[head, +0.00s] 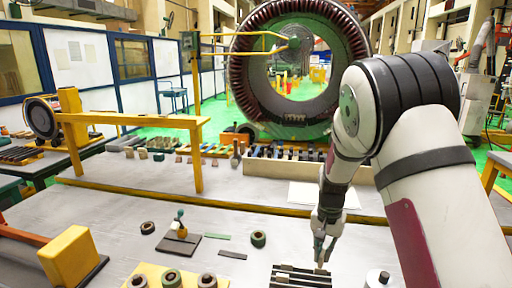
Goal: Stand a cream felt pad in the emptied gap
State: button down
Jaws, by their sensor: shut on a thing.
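My gripper (322,258) points down at the lower middle of the head view. It is shut on a small pale piece, the cream felt pad (321,271), of which only a little shows below the fingertips. Right under it is a slotted rack (300,279) with dark bars and light strips between them, cut off by the bottom edge of the picture. The pad is at the right part of the rack. I cannot tell whether it touches the rack or is inside a gap.
A white cylinder (377,278) stands right of the rack. A dark plate (179,243) with a small tool, dark rings (258,239) and flat strips (232,255) lie to the left. A yellow rail (230,205) crosses behind. A large stator ring (300,62) stands farther back.

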notch_tip(320, 180, down, 2)
jog(key=n, duration=0.6)
jog(key=shift+s+f, duration=0.1)
jog(key=shift+f, duration=0.15)
jog(key=s+d+r+m+p, duration=0.3)
jog(key=s+d+m, duration=0.4)
jog(key=s+m, duration=0.25)
jog(key=s+d+r+m+p, duration=0.35)
jog(key=s+d+m, duration=0.25)
jog(key=s+m, duration=0.4)
jog(key=shift+m, duration=0.25)
jog(key=shift+w+f+b, duration=0.2)
jog(key=shift+f+b, duration=0.8)
jog(key=shift+f, duration=0.75)
jog(key=shift+w+f+b, duration=0.2)
jog(key=shift+f+b, duration=0.8)
jog(key=shift+f, duration=0.7)
jog(key=c, duration=1.6)
grip_release()
